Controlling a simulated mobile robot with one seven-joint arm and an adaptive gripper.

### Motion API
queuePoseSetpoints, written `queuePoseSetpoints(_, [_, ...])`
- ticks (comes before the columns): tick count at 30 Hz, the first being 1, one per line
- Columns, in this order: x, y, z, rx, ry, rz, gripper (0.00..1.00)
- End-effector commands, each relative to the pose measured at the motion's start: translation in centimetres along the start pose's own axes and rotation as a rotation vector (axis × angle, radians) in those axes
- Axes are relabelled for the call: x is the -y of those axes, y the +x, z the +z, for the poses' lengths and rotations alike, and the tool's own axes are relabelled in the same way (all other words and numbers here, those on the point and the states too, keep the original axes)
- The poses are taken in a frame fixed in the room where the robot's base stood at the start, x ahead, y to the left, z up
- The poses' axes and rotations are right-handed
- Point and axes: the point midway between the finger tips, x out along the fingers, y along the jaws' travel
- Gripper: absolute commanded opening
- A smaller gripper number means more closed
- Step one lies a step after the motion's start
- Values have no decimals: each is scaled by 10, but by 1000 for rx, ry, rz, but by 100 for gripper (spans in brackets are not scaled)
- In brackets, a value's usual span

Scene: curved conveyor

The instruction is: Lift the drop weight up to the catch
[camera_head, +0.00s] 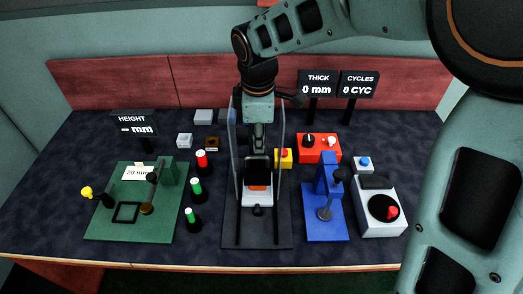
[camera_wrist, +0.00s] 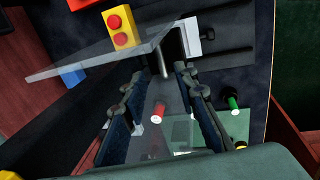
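The drop tester stands at the middle of the table, with a black base (camera_head: 230,229) and clear upright side panels (camera_head: 235,150). A dark block (camera_head: 258,169) sits low between the panels, above an orange piece (camera_head: 258,187) in a white holder (camera_head: 257,196). It may be the drop weight, but I cannot tell for certain. My gripper (camera_head: 258,142) points down between the panels, above the dark block. In the wrist view my gripper's fingers (camera_wrist: 158,78) are apart with no held object visible between them. The catch cannot be made out.
A yellow box with red buttons (camera_head: 284,157) stands close to the right panel. A blue lever press (camera_head: 327,200) is to the right. A green height gauge board (camera_head: 130,210) and several capped cylinders (camera_head: 196,190) are to the left. A clear panel (camera_wrist: 110,62) crosses the wrist view.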

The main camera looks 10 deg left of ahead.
Motion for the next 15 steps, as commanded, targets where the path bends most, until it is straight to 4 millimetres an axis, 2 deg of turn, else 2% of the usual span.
queuePoseSetpoints(1, [2,13,0,1,-1,-6,27])
queuePoseSetpoints(6, [2,44,0,0,-1,-5,27])
queuePoseSetpoints(10, [1,62,0,0,1,-4,27])
queuePoseSetpoints(15, [1,73,0,0,1,-2,27])
